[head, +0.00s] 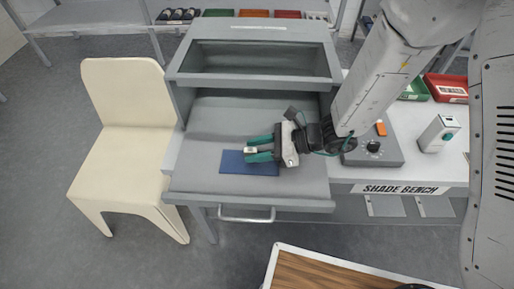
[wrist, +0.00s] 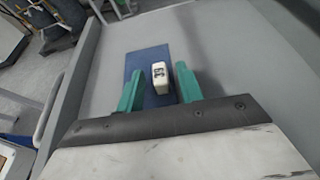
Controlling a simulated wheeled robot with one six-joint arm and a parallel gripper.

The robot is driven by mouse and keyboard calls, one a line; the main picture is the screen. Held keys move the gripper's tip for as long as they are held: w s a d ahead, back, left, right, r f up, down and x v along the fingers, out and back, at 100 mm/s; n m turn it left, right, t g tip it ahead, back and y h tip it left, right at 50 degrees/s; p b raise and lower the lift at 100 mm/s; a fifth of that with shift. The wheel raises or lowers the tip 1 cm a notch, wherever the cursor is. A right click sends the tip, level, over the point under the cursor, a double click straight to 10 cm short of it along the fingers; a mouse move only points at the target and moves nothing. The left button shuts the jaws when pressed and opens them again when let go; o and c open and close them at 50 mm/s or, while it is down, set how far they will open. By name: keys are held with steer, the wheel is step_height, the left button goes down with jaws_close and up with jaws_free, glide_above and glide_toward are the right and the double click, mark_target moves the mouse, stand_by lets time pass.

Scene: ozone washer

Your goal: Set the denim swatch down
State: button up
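The denim swatch (head: 234,164) is a flat dark-blue rectangle lying on the grey floor of the washer-like bench cabinet (head: 210,185). It also shows in the wrist view (wrist: 145,57). A small white block with a dark label (wrist: 159,76) appears to sit on the swatch. My gripper (head: 252,149) is over the swatch, its green fingers on either side of the white block. In the wrist view, gaps show between the block and both fingers (wrist: 158,68), so the gripper is open. The fingers hide part of the swatch.
A cream chair (head: 125,130) stands left of the cabinet. To the right, the shade bench holds a grey box with a knob (head: 378,152) and a white device (head: 438,133). A wood-topped table (head: 320,273) is in front. The grey floor left of the swatch is clear.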

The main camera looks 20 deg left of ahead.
steer(key=shift+d+r, duration=0.1)
steer(key=shift+r, duration=0.1)
steer(key=v, duration=1.2)
steer(key=shift+f, duration=0.1)
steer(key=shift+r, duration=0.35)
steer(key=s+d+r+n+t+h, duration=0.1)
steer(key=s+d+r+n+h, duration=0.3)
steer(key=d, duration=0.5)
steer(key=s+d+r+n+t+h, duration=0.2)
steer(key=s+d+r+n+h, duration=0.2)
steer(key=s+d+r+n, duration=0.2)
steer(key=s+d+r+n+t+h, duration=0.1)
steer(key=s+d+r+n+h, duration=0.4)
steer(key=d+r, duration=0.4)
steer(key=d, duration=0.4)
steer(key=shift+s+d+r, duration=0.1)
steer(key=shift+s, duration=0.05)
